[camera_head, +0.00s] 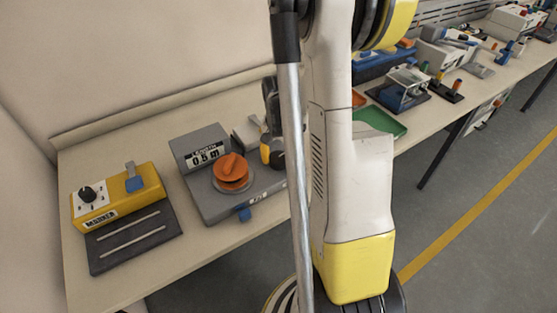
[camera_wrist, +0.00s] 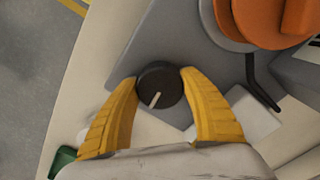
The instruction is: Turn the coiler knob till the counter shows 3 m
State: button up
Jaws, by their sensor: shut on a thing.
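The coiler (camera_head: 222,205) is a grey machine on the bench with an orange reel on top (camera_head: 231,170). Its counter (camera_head: 206,157) seems to read 0.5 m. In the head view, my gripper (camera_head: 269,153) is at the coiler's right side, and the knob is hidden there.
A yellow box (camera_head: 105,202) with a black dial and blue lever stands left, behind a dark plate with two rods (camera_head: 130,240). A green tray (camera_head: 385,123) and other devices stand right along the bench. A black lever (camera_wrist: 262,85) juts near the reel.

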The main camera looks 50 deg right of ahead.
aim_at(278, 157)
jog(key=shift+m, duration=1.1)
jog(key=o, duration=1.2)
notch_tip(278, 157, up, 12)
